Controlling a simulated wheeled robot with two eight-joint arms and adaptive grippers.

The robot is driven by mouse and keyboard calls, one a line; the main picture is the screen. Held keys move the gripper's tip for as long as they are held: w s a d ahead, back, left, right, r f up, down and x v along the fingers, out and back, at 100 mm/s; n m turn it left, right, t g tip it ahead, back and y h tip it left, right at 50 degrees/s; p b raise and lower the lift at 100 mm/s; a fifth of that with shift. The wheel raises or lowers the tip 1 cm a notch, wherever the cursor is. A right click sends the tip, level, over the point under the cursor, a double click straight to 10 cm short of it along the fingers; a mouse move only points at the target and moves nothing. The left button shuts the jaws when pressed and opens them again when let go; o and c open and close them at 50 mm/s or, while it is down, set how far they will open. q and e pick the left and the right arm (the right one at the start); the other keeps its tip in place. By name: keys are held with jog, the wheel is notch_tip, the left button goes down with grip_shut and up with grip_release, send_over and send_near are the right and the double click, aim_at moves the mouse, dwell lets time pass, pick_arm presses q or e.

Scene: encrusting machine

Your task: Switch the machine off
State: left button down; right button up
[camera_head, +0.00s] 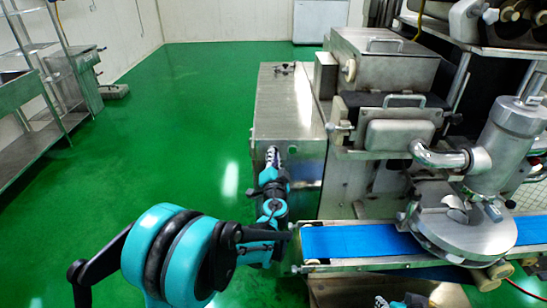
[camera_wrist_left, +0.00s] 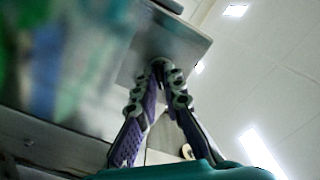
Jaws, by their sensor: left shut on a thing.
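The encrusting machine (camera_head: 365,75) stands at the centre and right, with a metal cabinet (camera_head: 290,98) at its left end. My left gripper (camera_head: 272,153) is at the front face of this cabinet, near its top edge. In the left wrist view my left gripper (camera_wrist_left: 160,66) has its two fingers drawn together at the tips, against the metal face. It is shut on a small part there, at the place of the machine's switch. The fingertips hide that part, so its position cannot be told. A bit of my right gripper (camera_head: 390,302) shows at the bottom edge.
A blue conveyor belt (camera_head: 355,241) runs to the right of my left arm, under a steel cylinder unit (camera_head: 508,140). A metal rack (camera_head: 35,85) stands at the far left. The green floor (camera_head: 190,110) between rack and machine is clear.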

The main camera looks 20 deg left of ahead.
pick_arm(q)
jog(key=c, duration=1.6)
grip_release()
jog(key=shift+c, duration=0.2)
jog(key=v, duration=1.2)
